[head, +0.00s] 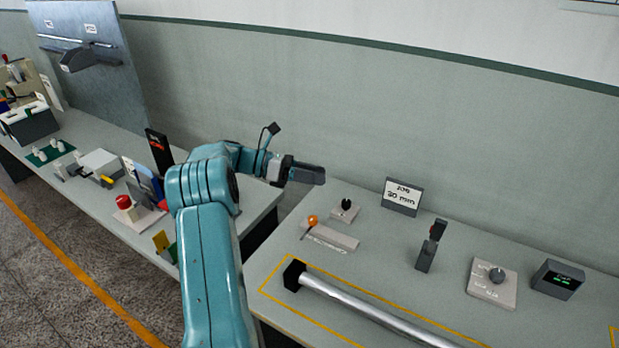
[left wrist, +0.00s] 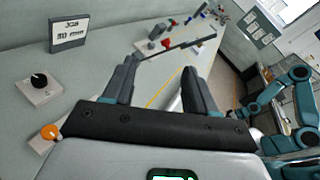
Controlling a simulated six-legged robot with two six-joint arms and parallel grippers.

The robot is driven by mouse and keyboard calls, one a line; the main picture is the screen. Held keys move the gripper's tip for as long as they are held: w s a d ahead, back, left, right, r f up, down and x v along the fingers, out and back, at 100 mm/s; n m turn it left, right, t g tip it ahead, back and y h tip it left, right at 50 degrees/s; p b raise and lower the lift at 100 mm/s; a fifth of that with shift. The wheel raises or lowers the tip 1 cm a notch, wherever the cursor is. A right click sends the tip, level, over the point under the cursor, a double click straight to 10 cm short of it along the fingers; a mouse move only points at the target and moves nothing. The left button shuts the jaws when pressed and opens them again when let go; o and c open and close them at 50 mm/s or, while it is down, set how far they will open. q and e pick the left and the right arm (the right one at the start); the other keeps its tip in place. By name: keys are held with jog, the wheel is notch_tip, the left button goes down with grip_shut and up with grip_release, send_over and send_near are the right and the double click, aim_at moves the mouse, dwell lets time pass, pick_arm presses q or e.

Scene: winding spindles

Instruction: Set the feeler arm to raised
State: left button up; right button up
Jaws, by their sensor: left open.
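The feeler arm seems to be the dark piece with a red mark (head: 438,230) on a short dark grey post (head: 425,257), near the middle of the right bench. In the left wrist view a thin dark bar (left wrist: 190,43), likely this arm, slants beyond the fingertips, with a red spot beside it. I cannot tell its exact setting. My left gripper (head: 314,175) is open and empty, raised above the bench's back left, well to the left of the post. Its spread fingers also show in the left wrist view (left wrist: 160,72).
A sign reading 30 mm (head: 402,197), a black dial (head: 346,205), an orange-knobbed slider (head: 330,235), a knob plate (head: 491,281) and a green-lit display (head: 557,280) stand on the right bench. A silver bar (head: 370,312) lies in front. A gap separates the cluttered left bench.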

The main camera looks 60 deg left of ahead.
pick_arm(q)
jog(key=shift+s+a+r, duration=0.15)
jog(key=shift+s+a, duration=0.15)
jog(key=shift+s, duration=0.15)
grip_shut()
jog(key=n+t+y+b, duration=0.3)
jog(key=n+t+b, duration=0.5)
jog(key=n+b, duration=0.6)
send_near(436, 240)
jog(key=shift+m+g, duration=0.3)
jog(key=shift+m, duration=0.2)
jog(key=shift+r+p+x, duration=0.2)
jog(key=shift+p+x, duration=0.45)
jog(key=shift+x, duration=2.2)
